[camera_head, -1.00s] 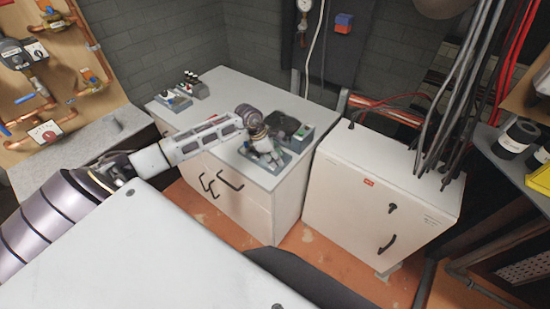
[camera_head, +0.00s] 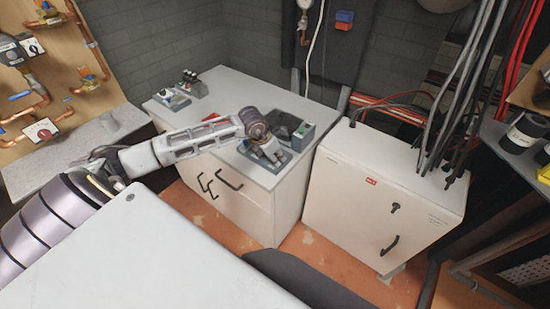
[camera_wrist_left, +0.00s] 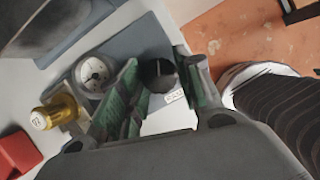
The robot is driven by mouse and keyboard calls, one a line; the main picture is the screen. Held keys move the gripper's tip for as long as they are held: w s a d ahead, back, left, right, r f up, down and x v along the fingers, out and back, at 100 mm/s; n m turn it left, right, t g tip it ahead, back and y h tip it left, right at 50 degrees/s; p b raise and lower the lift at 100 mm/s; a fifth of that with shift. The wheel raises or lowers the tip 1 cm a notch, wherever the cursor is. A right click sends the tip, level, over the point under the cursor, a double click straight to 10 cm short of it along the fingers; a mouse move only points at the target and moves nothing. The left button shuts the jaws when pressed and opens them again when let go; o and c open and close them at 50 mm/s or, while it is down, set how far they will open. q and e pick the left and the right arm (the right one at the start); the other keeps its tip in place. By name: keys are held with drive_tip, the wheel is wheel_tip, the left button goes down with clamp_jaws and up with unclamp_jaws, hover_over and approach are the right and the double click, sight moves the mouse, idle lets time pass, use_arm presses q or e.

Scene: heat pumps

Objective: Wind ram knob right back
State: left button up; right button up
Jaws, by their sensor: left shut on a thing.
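The ram knob (camera_wrist_left: 158,76) is a black round knob on a small grey bench device, seen close up in the left wrist view. The green-padded fingers of my left gripper (camera_wrist_left: 160,88) stand on either side of it, shut on it. In the head view my left gripper (camera_head: 268,153) reaches down to the device, whose grey base (camera_head: 283,162) sits at the right end of the white cabinet top; the knob is hidden there. A round pressure gauge (camera_wrist_left: 92,73) and a brass-coloured cap (camera_wrist_left: 50,115) sit beside the fingers. My right gripper is out of view.
The white cabinet (camera_head: 270,205) carries another small device (camera_head: 175,98) at its back left. A red object (camera_wrist_left: 16,152) lies near the brass cap. A white electrical box (camera_head: 370,190) with cables stands to the right. Orange floor (camera_head: 310,250) shows between.

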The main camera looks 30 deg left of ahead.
use_arm(q)
drive_tip(key=shift+d+n+y+b, duration=0.1)
drive_tip(key=shift+n+y+b, duration=0.4)
drive_tip(key=shift+n+b, duration=0.65)
drive_tip(key=shift+d+n+y+b, duration=0.1)
drive_tip(key=shift+n+y+b, duration=0.4)
drive_tip(key=shift+n+b, duration=0.65)
drive_tip(key=shift+n, duration=0.4)
drive_tip(key=shift+a+r, duration=0.1)
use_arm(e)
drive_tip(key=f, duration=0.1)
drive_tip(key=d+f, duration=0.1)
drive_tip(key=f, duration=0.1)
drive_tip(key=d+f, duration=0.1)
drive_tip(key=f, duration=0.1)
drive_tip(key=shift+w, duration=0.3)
use_arm(q)
drive_tip(key=o, duration=0.6)
drive_tip(key=shift+o, duration=0.7)
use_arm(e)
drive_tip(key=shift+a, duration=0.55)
